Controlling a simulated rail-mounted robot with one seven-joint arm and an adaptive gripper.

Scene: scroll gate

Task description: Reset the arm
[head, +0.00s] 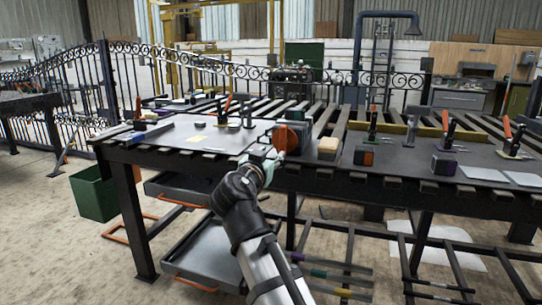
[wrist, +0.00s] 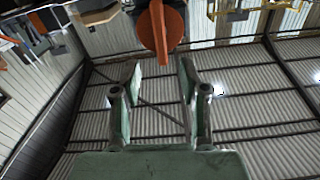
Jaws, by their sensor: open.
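My gripper (head: 268,158) is at the front edge of the long workbench (head: 225,160) in the head view, at the end of my raised arm. It is close to a dark block with a round orange face (head: 287,138); I cannot tell from the head view whether they touch. In the wrist view my gripper's two greenish fingers (wrist: 159,80) stand apart with nothing between them. The round orange part (wrist: 161,30) shows at the top of that view, just beyond the fingertips.
A tan block (head: 328,148), a small dark block with an orange face (head: 364,155) and several orange-handled clamps (head: 445,125) stand to the right on the bench. A green bin (head: 94,193) is on the floor at left.

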